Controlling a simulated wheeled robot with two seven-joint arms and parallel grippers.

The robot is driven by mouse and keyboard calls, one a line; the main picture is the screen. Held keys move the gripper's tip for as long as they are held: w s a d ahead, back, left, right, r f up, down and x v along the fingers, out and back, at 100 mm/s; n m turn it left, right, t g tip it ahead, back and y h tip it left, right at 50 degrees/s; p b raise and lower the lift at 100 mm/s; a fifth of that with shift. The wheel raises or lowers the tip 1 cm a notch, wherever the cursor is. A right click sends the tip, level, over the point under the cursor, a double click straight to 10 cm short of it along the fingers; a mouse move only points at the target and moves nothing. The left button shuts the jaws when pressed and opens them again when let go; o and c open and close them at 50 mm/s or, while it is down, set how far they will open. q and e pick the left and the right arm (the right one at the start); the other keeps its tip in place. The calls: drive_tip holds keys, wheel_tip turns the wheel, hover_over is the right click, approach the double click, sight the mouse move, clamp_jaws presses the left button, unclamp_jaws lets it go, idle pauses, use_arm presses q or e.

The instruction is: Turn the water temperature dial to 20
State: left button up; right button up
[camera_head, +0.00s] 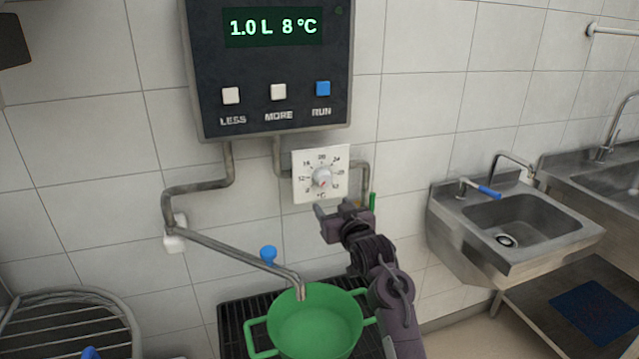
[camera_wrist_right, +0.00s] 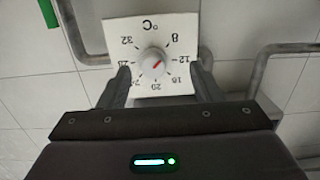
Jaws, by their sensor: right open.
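The water temperature dial (camera_head: 322,177) is a round white knob on a square white plate on the tiled wall, below the dark water panel. In the right wrist view the dial (camera_wrist_right: 154,62) appears upside down, with a red mark on the knob pointing towards 8. The panel display (camera_head: 273,27) reads 1.0 L and 8 °C. My right gripper (camera_head: 337,219) is just below the plate in the head view. In the wrist view its open fingers (camera_wrist_right: 158,80) stand to either side of the knob, apart from it. My left gripper is not in view.
Pipes run from the panel beside the dial plate. A spout with a blue handle (camera_head: 268,254) hangs over a green pot (camera_head: 313,325) on a black grate, next to my right arm. A steel sink (camera_head: 515,225) is on the right.

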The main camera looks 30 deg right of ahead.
sight(326, 179)
drive_tip(key=shift+t, duration=0.4)
drive_tip(key=w+d+r, duration=0.1)
drive_tip(key=w, duration=0.1)
drive_tip(key=w+d+r+p, duration=0.1)
drive_tip(key=w, duration=0.1)
drive_tip(key=w+d+r, duration=0.1)
drive_tip(key=w, duration=0.2)
drive_tip(key=shift+w+d+f, duration=0.1)
drive_tip(key=shift+w, duration=0.45)
drive_tip(key=shift+h, duration=0.3)
drive_tip(key=c, duration=1)
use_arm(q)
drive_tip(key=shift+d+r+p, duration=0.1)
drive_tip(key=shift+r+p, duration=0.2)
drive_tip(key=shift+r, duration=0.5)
use_arm(e)
drive_tip(key=shift+m, duration=0.3)
